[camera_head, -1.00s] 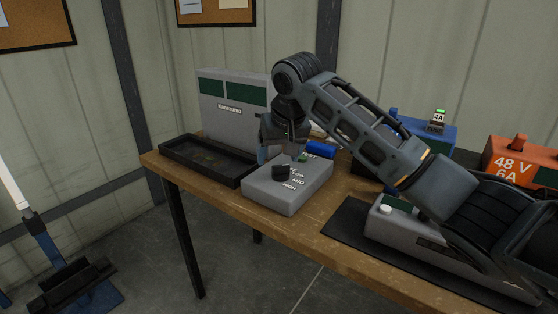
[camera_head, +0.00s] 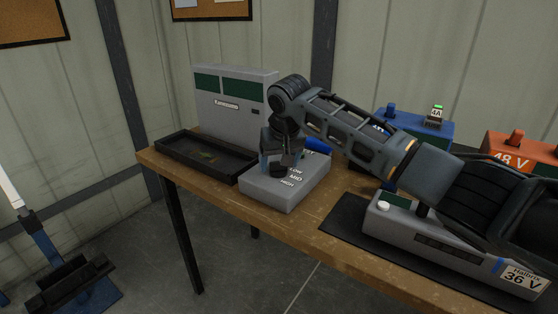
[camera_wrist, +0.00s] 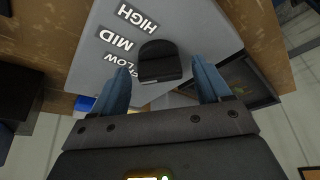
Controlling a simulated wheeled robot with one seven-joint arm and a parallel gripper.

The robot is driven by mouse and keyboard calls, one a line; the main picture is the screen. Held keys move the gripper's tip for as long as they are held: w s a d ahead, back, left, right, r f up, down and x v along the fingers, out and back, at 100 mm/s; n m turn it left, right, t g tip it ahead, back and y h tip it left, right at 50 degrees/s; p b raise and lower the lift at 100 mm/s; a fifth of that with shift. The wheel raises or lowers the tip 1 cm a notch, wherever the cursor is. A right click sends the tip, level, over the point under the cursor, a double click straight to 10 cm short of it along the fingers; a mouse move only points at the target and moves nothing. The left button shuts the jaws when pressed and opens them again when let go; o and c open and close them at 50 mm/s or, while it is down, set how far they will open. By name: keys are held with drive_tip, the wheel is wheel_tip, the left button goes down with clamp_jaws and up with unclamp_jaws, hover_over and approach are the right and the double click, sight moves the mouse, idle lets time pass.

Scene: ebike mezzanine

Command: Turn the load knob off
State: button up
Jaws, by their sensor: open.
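The load knob (camera_wrist: 160,62) is a black knob on a grey box (camera_head: 277,198) marked LOW, MID and HIGH. In the wrist view it sits ahead of and between my fingertips, and I see no contact with either. My gripper (camera_wrist: 164,78) is open, with one blue-grey finger on each side of the knob's near end. In the head view my gripper (camera_head: 279,170) is low over the box and hides the knob. The box's label beyond LOW is partly covered.
A black tray (camera_head: 176,160) and a grey unit with green panels (camera_head: 229,108) stand at the left and behind. A blue cylinder (camera_head: 318,146) lies behind the box. To the right are a grey 36 V battery (camera_head: 452,255), a blue unit (camera_head: 428,134) and an orange 48 V unit (camera_head: 522,150).

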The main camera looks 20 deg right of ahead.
drive_tip(key=c, duration=1)
drive_tip(key=shift+c, duration=0.2)
drive_tip(key=shift+r+n+p, duration=0.1)
drive_tip(key=shift+n+p, duration=0.2)
drive_tip(key=shift+p, duration=0.25)
drive_tip(key=shift+s+y+p, duration=0.1)
drive_tip(key=shift+y+p, duration=0.2)
drive_tip(key=shift+p, duration=0.05)
drive_tip(key=shift+n+p, duration=0.6)
drive_tip(key=shift+n, duration=0.3)
drive_tip(key=n+y, duration=0.1)
drive_tip(key=n, duration=0.1)
drive_tip(key=n+g+y, duration=0.1)
drive_tip(key=n, duration=0.2)
drive_tip(key=shift+d+p, duration=0.2)
drive_tip(key=shift+p, duration=0.2)
drive_tip(key=shift+n, duration=0.4)
